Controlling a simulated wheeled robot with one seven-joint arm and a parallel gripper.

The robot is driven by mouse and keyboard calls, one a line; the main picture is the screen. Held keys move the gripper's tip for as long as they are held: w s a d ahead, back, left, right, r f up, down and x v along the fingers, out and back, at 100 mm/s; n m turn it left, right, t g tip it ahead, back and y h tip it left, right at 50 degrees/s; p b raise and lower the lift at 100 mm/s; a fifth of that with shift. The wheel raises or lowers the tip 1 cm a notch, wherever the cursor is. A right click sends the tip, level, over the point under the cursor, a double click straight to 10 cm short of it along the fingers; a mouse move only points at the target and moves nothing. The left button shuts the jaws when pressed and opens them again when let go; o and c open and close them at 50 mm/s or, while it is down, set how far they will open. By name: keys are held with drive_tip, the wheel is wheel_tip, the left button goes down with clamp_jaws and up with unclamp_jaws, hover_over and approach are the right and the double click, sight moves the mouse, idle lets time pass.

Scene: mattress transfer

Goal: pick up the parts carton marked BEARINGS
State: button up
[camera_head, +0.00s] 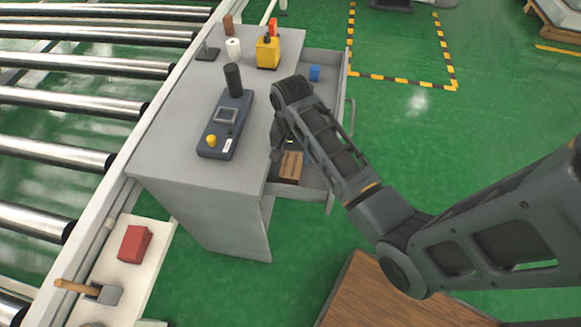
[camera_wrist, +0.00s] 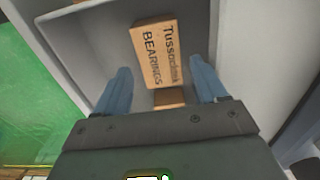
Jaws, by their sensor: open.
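The parts carton (camera_wrist: 157,52) is a small brown box with BEARINGS printed on it. It lies inside the open grey drawer (camera_wrist: 75,52), and in the head view the carton (camera_head: 290,167) shows at the drawer's near end. My gripper (camera_wrist: 157,82) is open, its two blue-grey fingers pointing into the drawer on either side of the carton's near end. Nothing is held. A smaller brown piece (camera_wrist: 169,97) shows between the fingers, partly hidden by the gripper body. In the head view my wrist hides much of the drawer's middle and the fingers are hard to make out.
The grey cabinet top (camera_head: 180,150) beside the drawer holds a dark device (camera_head: 226,125), a yellow container (camera_head: 267,52) and a white roll (camera_head: 233,48). A blue item (camera_head: 314,73) lies at the drawer's far end. Drawer walls stand close around the gripper. Rollers run at left.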

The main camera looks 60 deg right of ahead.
sight(291, 165)
drive_tip(key=shift+f, duration=2.75)
drive_tip(key=shift+c, duration=0.5)
drive_tip(key=c, duration=0.8)
